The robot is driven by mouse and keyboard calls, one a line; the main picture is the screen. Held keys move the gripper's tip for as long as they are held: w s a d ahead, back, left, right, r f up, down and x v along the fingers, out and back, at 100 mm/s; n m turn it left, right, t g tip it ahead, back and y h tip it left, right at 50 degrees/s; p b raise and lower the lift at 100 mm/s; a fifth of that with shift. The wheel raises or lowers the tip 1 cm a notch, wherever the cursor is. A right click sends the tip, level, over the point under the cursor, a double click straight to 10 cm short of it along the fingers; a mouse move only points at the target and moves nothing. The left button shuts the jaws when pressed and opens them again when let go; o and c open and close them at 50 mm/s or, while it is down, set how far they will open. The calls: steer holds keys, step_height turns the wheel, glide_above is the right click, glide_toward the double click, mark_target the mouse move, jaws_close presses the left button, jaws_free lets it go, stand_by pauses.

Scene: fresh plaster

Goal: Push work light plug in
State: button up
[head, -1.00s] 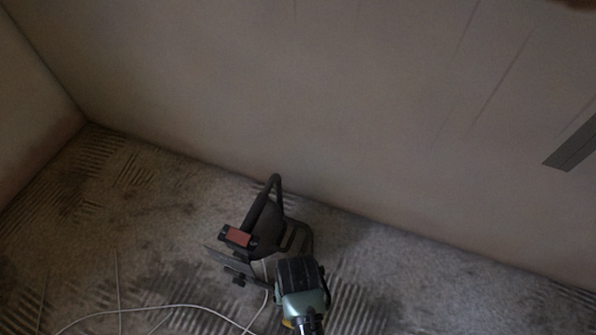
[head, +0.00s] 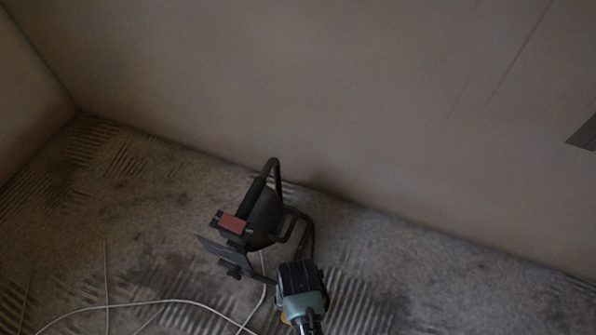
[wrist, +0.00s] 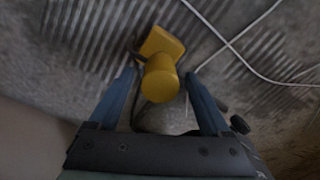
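The black work light (head: 265,215) with its curved handle and red label stands on the floor near the wall in the head view. A yellow plug-like piece (wrist: 161,78) with a round near end shows in the wrist view. A yellow block-like part (wrist: 162,42) lies just beyond it; I cannot tell whether they are joined. My gripper (wrist: 160,76) is open, its blue fingers on either side of the round piece with a gap each side. In the head view my wrist hides the fingers, and only a bit of yellow shows beside it.
A thin white cable (head: 170,302) runs loosely over the ridged, dusty floor (head: 420,290). The plastered wall (head: 330,100) rises behind the work light. A dark flat thing (head: 584,134) shows at the right edge. The floor to the right is clear.

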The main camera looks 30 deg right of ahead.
jaws_close()
stand_by(0.3)
steer(key=shift+f, duration=2.75)
steer(key=shift+o, duration=0.2)
jaws_free()
steer(key=shift+r, duration=0.15)
step_height(320, 180, up, 13)
steer(key=p, duration=0.9)
